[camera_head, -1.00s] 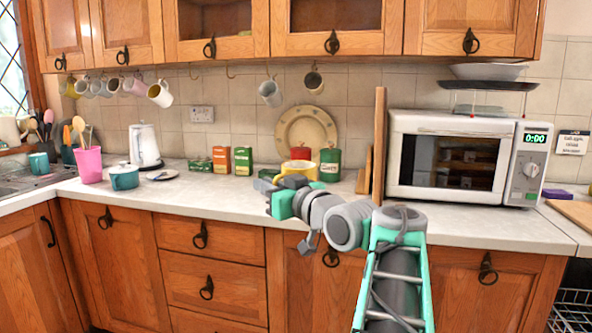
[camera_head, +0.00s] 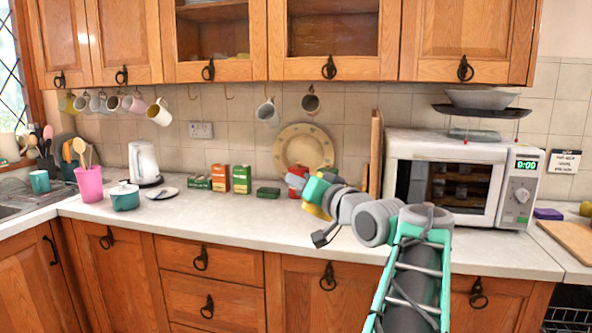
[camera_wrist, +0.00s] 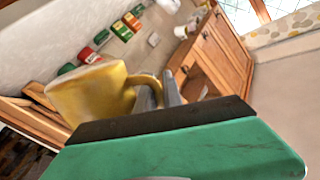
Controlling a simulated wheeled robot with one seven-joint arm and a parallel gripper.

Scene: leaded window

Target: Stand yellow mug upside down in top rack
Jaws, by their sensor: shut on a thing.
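The yellow mug (camera_wrist: 85,92) is close in front of my gripper in the wrist view, tilted, with its handle toward the fingers. My gripper (camera_wrist: 158,92) is shut on the mug's handle. In the head view, a yellow part of the mug (camera_head: 312,211) shows below my teal wrist, above the counter's front area; my wrist hides the rest. A wire rack (camera_head: 571,318) shows at the bottom right corner, below the counter; only a small part is in view, and its levels cannot be told.
The microwave (camera_head: 450,180) stands right of my arm, with an upright wooden board (camera_head: 376,150) beside it. Several mugs hang under the cupboards. Small boxes (camera_head: 241,179) and a dish (camera_head: 303,145) are along the wall. The counter (camera_head: 215,215) is clear at centre left.

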